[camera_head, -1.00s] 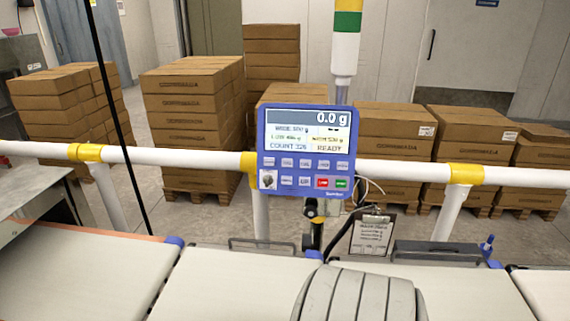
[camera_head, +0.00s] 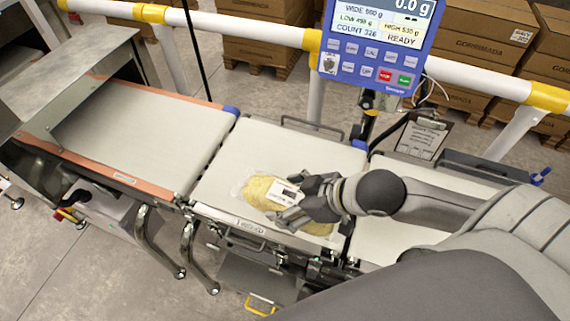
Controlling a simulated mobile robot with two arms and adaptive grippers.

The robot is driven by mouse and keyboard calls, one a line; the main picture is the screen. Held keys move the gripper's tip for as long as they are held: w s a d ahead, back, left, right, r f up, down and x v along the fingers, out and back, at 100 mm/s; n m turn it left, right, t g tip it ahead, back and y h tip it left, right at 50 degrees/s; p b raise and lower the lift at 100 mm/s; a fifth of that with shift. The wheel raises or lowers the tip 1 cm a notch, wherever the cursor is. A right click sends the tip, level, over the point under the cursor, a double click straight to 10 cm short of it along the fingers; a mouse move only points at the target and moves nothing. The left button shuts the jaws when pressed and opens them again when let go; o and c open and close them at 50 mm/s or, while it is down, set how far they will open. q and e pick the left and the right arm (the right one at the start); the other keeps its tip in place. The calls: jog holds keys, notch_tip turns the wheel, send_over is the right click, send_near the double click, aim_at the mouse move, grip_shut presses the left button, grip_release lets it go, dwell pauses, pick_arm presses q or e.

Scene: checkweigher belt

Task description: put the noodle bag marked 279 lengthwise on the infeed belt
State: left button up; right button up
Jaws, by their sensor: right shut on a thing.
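The noodle bag (camera_head: 258,190) is clear with yellow noodles inside and a white label. It lies on or just over the middle belt section (camera_head: 262,142), its long side roughly along the line of the belts. The number on its label is too small to read. My right gripper (camera_head: 287,203) comes in from the right and is shut on the bag. Its fingers and the arm hide part of the bag. My left gripper is not in view.
A belt with an orange edge (camera_head: 150,135) adjoins at left, and another belt section (camera_head: 395,185) lies partly under my arm at right. The display (camera_head: 375,40) reads 0.0 g and READY. A clipboard (camera_head: 423,138) and white rail (camera_head: 255,32) stand behind.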

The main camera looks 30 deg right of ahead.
aim_at(289, 191)
jog(key=shift+s+a+r+n+g+y, duration=0.35)
jog(key=shift+s+r+n+y, duration=0.15)
jog(key=shift+s+r, duration=0.25)
jog(key=shift+w, duration=0.1)
jog(key=w+b, duration=0.1)
jog(key=b, duration=0.1)
jog(key=w+d+f+b, duration=0.1)
jog(key=b, duration=0.1)
jog(key=w+d+f+b, duration=0.1)
jog(key=w+b, duration=0.1)
jog(key=shift+f+b, duration=0.2)
jog(key=shift+b, duration=0.1)
jog(key=w+d+f, duration=0.1)
jog(key=w+f, duration=0.1)
jog(key=w+d+f+p, duration=0.1)
jog(key=w+f, duration=0.1)
jog(key=w, duration=0.1)
jog(key=w+d+f+p, duration=0.1)
jog(key=w, duration=0.1)
jog(key=shift+w+d+f, duration=0.2)
jog(key=shift+w+f, duration=0.05)
jog(key=shift+f, duration=0.15)
jog(key=shift+w+d+f, duration=0.2)
jog(key=shift+w+f, duration=0.25)
jog(key=shift+f, duration=0.15)
notch_tip(289, 191, down, 2)
jog(key=shift+f+p, duration=0.1)
jog(key=shift+p, duration=0.45)
jog(key=shift+f, duration=0.6)
